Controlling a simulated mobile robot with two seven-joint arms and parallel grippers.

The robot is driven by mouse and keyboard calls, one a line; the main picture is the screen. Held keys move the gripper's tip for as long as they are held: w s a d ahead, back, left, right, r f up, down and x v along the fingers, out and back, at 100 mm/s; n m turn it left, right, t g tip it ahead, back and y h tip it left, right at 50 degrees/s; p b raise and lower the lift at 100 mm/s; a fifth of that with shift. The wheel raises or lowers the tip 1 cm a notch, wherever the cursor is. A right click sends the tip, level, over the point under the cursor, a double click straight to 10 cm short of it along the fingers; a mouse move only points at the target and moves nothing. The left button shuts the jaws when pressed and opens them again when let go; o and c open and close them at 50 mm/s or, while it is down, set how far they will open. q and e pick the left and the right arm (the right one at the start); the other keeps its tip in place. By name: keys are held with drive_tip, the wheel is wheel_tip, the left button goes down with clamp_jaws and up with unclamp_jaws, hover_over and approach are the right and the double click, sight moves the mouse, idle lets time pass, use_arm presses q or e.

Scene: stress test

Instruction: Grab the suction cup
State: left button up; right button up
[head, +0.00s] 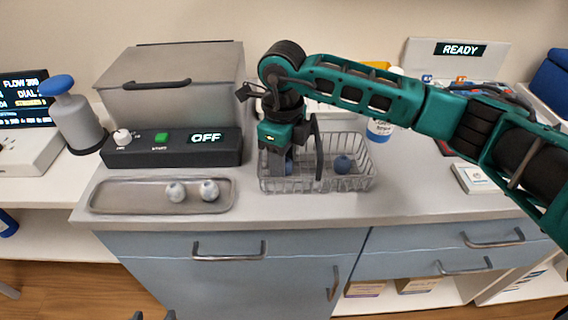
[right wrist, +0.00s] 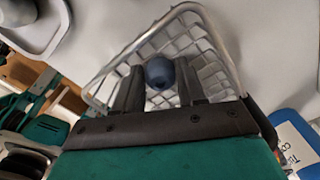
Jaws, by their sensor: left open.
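A blue suction cup (head: 343,162) lies in the wire basket (head: 345,185) on the counter. A second blue suction cup (head: 289,168) is in the basket, partly hidden by my right gripper (head: 299,172). The right gripper points down into the basket, its fingers apart on either side of that cup. In the right wrist view, a round blue cup with a dark hole (right wrist: 160,73) shows between the fingertips (right wrist: 160,88); I cannot tell whether they touch it. Two pale grey cups (head: 176,191) lie in the grey tray. Only the dark tips of my left gripper (head: 154,316) show at the bottom edge, apart.
The grey tray (head: 110,196) is left of the basket. Behind it stands a lidded machine (head: 170,85) with an OFF display. A blue-topped pump bottle (head: 77,120) is at left. A blue-and-white bottle (head: 380,128) stands behind the basket. The counter's right front is mostly clear.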

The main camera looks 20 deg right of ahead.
drive_tip(key=c, duration=0.6)
